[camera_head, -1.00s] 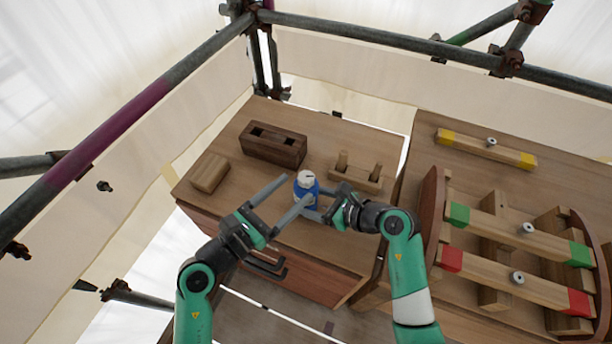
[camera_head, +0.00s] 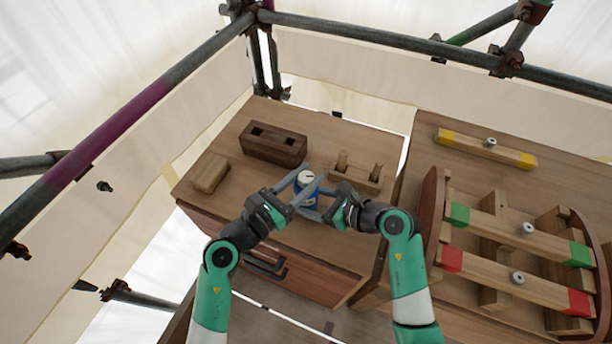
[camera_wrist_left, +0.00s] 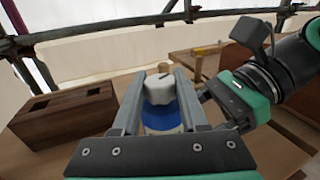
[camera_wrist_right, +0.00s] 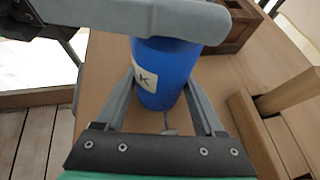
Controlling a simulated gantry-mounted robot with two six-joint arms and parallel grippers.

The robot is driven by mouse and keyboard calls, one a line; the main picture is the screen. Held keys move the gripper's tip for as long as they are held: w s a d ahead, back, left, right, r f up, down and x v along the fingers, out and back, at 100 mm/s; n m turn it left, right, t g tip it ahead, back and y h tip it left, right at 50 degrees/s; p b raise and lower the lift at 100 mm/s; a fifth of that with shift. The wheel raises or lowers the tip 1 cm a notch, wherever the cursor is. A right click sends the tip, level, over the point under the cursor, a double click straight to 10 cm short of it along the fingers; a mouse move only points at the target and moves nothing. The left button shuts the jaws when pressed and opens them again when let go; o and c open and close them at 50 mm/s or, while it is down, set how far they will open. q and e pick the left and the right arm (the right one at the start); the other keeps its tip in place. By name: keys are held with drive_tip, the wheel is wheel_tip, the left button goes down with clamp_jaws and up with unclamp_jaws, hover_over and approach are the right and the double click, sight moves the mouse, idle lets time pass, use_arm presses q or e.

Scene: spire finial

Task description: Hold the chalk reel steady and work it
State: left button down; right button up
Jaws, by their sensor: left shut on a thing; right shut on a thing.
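The chalk reel has a blue body (camera_head: 311,199) and a white cap (camera_head: 305,177), and stands upright on the left wooden bench (camera_head: 232,203). My left gripper (camera_head: 309,174) is shut on the white cap, with one finger on each side; the cap (camera_wrist_left: 160,90) shows a dark mark on top in the left wrist view. My right gripper (camera_head: 312,201) is shut around the blue body below. In the right wrist view the body (camera_wrist_right: 168,72) carries a pale label with a dark letter, and a left finger crosses above, hiding the cap. A small grey tab (camera_wrist_right: 169,130) lies at its base.
A dark block with two square holes (camera_head: 273,143) stands behind the reel. A small wooden block (camera_head: 210,172) lies left, and a pegged wooden rack (camera_head: 362,184) sits close behind right. Colour-ended beams (camera_head: 515,278) fill the right bench. Scaffold pipes run behind.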

use_arm(q)
drive_tip(key=shift+w+a+f+m+g+h, duration=0.1)
drive_tip(key=shift+w+m+g+h, duration=0.05)
drive_tip(key=shift+m+g+h, duration=2.05)
drive_tip(key=shift+m+g, duration=0.2)
drive_tip(key=shift+g, duration=0.7)
drive_tip(key=shift+c, duration=2.1)
unclamp_jaws()
drive_tip(key=shift+s, duration=0.2)
drive_tip(key=v, duration=1.2)
